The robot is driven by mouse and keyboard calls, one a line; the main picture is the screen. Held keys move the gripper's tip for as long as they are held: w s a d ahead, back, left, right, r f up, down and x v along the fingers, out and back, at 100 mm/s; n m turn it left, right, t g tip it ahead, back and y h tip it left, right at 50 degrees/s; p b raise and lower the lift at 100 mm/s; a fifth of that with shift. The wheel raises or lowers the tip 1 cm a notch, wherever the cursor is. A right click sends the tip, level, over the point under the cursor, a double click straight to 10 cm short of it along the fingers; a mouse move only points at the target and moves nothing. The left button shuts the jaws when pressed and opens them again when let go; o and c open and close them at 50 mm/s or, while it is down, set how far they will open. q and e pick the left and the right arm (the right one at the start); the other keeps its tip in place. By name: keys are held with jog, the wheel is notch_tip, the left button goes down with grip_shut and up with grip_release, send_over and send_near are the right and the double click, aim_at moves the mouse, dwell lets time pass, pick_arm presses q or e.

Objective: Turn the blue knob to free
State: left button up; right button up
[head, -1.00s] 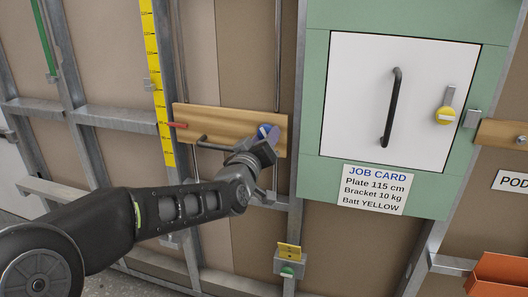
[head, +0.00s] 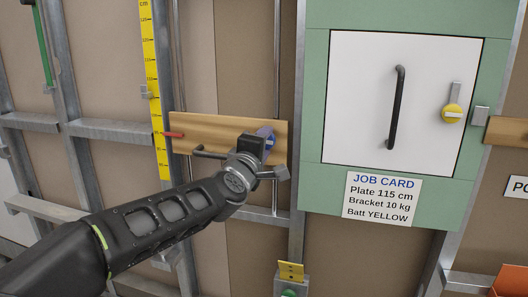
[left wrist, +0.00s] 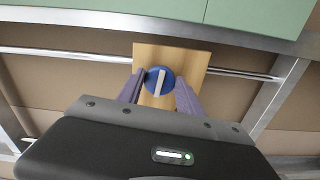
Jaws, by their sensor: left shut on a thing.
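The blue knob (head: 268,136) sits at the right end of a wooden board (head: 215,126) in the head view, partly hidden by my left gripper (head: 262,145). In the left wrist view the knob (left wrist: 152,82) is a blue disc with a pale bar across its face, slightly tilted in the picture. The purple fingers of my left gripper (left wrist: 159,88) stand on both sides of it, shut on it. I cannot read any marking for free around it. My right gripper is not in view.
A red pointer (head: 172,134) meets the yellow scale (head: 156,90) at left.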

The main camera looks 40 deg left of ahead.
pick_arm(q)
jog(key=shift+r+n, duration=0.15)
jog(key=shift+n, duration=0.45)
jog(key=o, duration=1.4)
jog(key=shift+c, duration=0.2)
jog(key=shift+s, duration=0.1)
jog(key=p+v, duration=0.1)
jog(key=v, duration=0.6)
jog(key=shift+s, duration=0.3)
